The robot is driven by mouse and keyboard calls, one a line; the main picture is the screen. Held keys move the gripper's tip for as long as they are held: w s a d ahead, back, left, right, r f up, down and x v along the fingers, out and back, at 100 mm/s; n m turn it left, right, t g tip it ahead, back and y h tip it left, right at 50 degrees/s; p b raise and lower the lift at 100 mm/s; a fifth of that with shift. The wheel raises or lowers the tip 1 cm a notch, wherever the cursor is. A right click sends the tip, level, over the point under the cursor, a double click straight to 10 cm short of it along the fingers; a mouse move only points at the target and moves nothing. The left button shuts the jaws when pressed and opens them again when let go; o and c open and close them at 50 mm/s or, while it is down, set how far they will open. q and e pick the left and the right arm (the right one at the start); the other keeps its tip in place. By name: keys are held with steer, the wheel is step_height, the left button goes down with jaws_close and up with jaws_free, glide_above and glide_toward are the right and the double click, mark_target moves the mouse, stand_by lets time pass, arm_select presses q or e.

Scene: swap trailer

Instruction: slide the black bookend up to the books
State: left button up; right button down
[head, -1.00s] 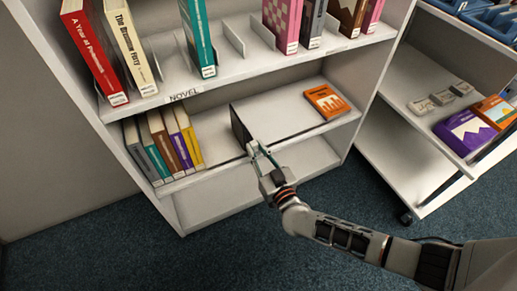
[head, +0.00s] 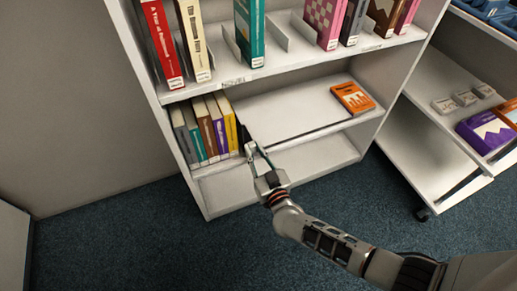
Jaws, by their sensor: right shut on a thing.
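The black bookend (head: 242,135) stands on the lower shelf board, seen nearly edge-on. It is right beside the yellow book (head: 229,125), the rightmost of a row of several upright books (head: 205,130). I cannot tell whether a thin gap is left between the bookend and the yellow book. My right gripper (head: 255,153) is at the front edge of the shelf, shut on the bookend; its fingers hide the lower front part of the bookend. My left gripper is not in view.
An orange book (head: 352,98) lies flat at the right of the lower shelf (head: 295,112); the board between is bare. The upper shelf (head: 290,58) holds upright books and metal dividers above my gripper. A trolley (head: 420,150) stands at the right.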

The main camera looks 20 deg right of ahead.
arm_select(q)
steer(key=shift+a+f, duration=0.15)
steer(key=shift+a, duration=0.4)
arm_select(e)
steer(key=shift+s+a+f, duration=0.1)
steer(key=shift+a, duration=0.7)
steer(key=c, duration=1.9)
jaws_free()
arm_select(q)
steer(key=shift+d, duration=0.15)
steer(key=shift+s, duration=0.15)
arm_select(e)
steer(key=shift+d, duration=0.1)
